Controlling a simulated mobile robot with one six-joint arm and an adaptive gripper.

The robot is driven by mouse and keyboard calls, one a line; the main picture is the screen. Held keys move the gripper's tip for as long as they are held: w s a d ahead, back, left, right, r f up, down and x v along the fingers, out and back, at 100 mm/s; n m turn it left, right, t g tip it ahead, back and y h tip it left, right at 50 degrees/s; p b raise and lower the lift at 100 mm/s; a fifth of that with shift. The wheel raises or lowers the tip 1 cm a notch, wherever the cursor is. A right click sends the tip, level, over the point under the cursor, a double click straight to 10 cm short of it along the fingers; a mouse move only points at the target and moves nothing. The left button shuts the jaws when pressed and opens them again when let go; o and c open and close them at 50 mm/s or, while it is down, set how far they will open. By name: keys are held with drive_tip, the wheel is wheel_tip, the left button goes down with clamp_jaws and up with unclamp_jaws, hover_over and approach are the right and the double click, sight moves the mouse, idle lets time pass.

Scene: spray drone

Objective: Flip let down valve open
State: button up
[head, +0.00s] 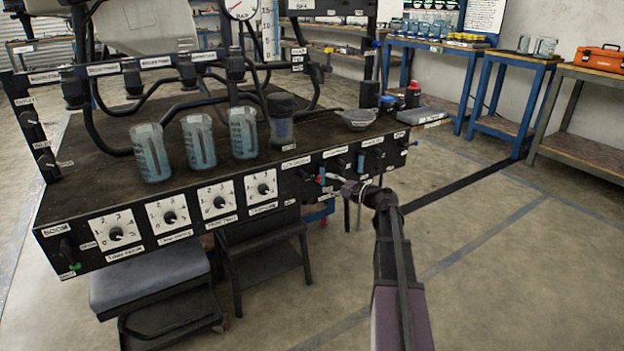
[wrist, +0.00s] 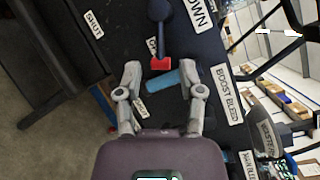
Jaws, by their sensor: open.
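The valve under the label ending in "DOWN" (wrist: 198,12) has a dark lever (wrist: 161,28) with a red tip (wrist: 161,63), seen at the top middle of the wrist view. The red tip shows small in the head view (head: 319,180) on the bench's front panel. A blue cylindrical piece (wrist: 163,80) lies just below the red tip. My gripper (wrist: 165,82) is open, its fingers on either side of the blue piece, with the red tip just beyond. It also shows at the panel in the head view (head: 333,182). Contact cannot be told.
Several dials (head: 170,217) line the panel to the left. Cups (head: 198,142) and a grey bowl (head: 357,119) stand on the bench top. Open floor (head: 500,250) lies to the right.

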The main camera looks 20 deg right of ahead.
sight(314, 178)
drive_tip(key=shift+x, duration=3.35)
clamp_jaws()
